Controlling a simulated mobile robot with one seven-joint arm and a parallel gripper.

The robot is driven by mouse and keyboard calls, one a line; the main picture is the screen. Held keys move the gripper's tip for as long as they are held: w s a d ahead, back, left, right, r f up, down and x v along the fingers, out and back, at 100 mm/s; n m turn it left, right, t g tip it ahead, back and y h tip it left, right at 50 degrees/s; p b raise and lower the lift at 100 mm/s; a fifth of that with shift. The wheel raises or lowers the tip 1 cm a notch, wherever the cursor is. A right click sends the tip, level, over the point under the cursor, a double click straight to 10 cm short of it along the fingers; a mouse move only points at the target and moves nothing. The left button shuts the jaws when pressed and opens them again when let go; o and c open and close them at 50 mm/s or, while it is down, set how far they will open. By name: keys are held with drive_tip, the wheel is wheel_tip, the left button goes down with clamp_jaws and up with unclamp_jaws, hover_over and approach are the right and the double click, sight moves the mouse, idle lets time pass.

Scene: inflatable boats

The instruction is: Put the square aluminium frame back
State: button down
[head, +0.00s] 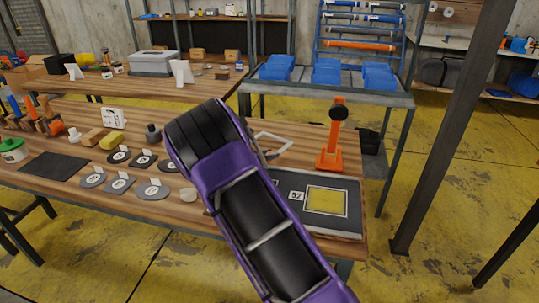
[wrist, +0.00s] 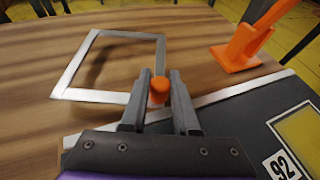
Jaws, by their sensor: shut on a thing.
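The square aluminium frame (wrist: 128,35) shows ahead of my gripper in the wrist view, to the left of centre, with a shadow on the wood inside it. My gripper (wrist: 159,88) is shut around an orange knob at the frame's near right corner; the fingers hide that corner. In the head view the frame (head: 277,136) shows just beyond my purple arm, which hides most of the gripper. A dark board (head: 350,224) with a white-outlined yellow square (head: 327,201) and a "92" label (wrist: 282,166) lies to the right of the gripper.
An orange stand (head: 331,140) rises behind the board; it also shows in the wrist view (wrist: 243,48). Round and square grey pieces (head: 152,189) lie on the table to the left. Blue bins (head: 326,74) stand on a bench behind. Bare wood lies around the frame.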

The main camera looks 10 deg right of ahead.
drive_tip(key=shift+f, duration=0.35)
drive_tip(key=c, duration=0.7)
unclamp_jaws()
drive_tip(key=shift+o, duration=0.2)
drive_tip(key=shift+r, duration=0.15)
drive_tip(key=v, duration=0.6)
drive_tip(key=p+v, duration=0.1)
drive_tip(key=v, duration=0.5)
drive_tip(key=shift+r+p, duration=0.3)
